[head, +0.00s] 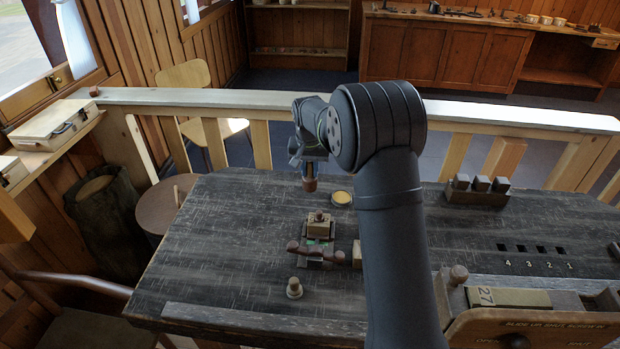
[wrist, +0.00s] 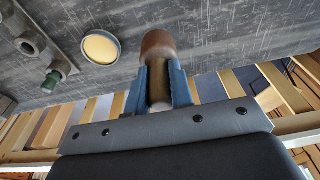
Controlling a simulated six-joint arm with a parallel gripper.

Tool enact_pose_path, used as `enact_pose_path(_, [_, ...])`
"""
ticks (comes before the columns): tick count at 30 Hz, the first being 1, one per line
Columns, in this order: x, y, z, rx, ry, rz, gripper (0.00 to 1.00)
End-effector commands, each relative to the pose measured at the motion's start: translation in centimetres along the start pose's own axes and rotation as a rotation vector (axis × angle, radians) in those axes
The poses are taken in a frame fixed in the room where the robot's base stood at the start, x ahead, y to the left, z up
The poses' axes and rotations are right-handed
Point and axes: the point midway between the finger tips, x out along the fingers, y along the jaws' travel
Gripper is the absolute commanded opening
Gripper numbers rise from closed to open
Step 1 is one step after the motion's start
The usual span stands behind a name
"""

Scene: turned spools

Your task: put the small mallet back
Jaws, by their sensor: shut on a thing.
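My gripper (head: 308,168) is shut on a small turned piece, which I take to be the small mallet (head: 309,184). It hangs above the dark table with its brown end down, near a round yellow-topped disc. In the wrist view the blue fingers of my gripper (wrist: 162,85) hold its tan shaft from both sides. The brown round end of the mallet (wrist: 158,46) sticks out past the fingertips. A pale end shows between the fingers. I cannot make out a place marked for the mallet.
The yellow disc (head: 342,198) lies on the table (head: 225,230). A fixture with a brown bar (head: 317,252) and a small knob (head: 294,288) stand nearer. At right are a block rack (head: 477,192), numbered slots (head: 535,248) and a wooden box (head: 530,325). The table's left part is clear.

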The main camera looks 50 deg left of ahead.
Motion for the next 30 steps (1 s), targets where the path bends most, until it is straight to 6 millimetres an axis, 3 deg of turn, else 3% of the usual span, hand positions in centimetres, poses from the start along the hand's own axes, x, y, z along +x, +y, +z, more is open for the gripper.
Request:
enact_pose_path(7, [3.4, 0.1, 0.6, 0.000, -0.003, 0.001, 0.00])
enact_pose_path(18, [3.8, 0.1, 0.6, 0.000, -0.002, 0.001, 0.00])
enact_pose_path(19, [3.8, 0.1, 0.6, 0.000, -0.002, 0.001, 0.25])
enact_pose_path(22, [3.8, 0.1, 0.6, 0.000, -0.002, 0.001, 0.42])
enact_pose_path(30, [3.7, 0.1, 0.6, 0.000, -0.002, 0.000, 0.42])
